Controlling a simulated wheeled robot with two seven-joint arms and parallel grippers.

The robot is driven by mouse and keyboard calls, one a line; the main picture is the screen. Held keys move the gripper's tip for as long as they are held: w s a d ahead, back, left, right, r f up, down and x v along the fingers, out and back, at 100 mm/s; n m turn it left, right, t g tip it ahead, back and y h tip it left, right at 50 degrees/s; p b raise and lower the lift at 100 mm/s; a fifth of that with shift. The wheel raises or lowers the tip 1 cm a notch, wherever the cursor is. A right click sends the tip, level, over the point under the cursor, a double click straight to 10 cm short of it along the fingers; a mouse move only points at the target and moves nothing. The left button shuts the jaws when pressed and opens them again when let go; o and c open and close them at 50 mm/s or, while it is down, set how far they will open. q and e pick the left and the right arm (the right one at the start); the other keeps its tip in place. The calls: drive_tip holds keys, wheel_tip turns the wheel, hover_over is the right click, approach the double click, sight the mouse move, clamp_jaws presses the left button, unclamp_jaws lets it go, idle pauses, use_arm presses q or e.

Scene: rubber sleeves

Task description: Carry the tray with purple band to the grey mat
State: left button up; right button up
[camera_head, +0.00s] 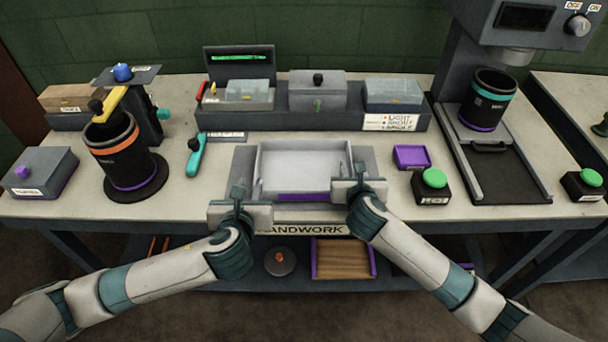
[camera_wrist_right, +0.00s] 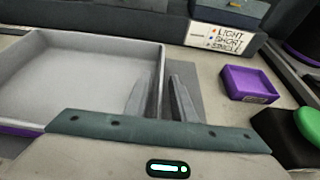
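The tray (camera_head: 300,160) is pale grey and empty, with a purple band (camera_head: 304,197) along its front wall. It is level over the grey mat (camera_head: 369,157) at the middle of the table's front; I cannot tell whether it touches it. My left gripper (camera_head: 248,188) is at the tray's left wall, its hold unclear. My right gripper (camera_head: 354,168) is at the right wall. In the right wrist view, the right gripper's fingers (camera_wrist_right: 160,92) stand on either side of the tray's right wall (camera_wrist_right: 162,62), close to it. Whether they press on it is unclear.
A purple open box (camera_head: 411,157) and a green button (camera_head: 434,178) stand to the right. A teal-handled tool (camera_head: 196,158) and a dark cup with an orange band (camera_head: 116,155) are to the left. A dark organiser with several bins (camera_head: 345,118) stands behind the tray.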

drive_tip(key=v, duration=1)
drive_tip(key=shift+s+r, duration=0.15)
drive_tip(key=shift+s, duration=0.1)
use_arm(q)
drive_tip(key=shift+s, duration=0.1)
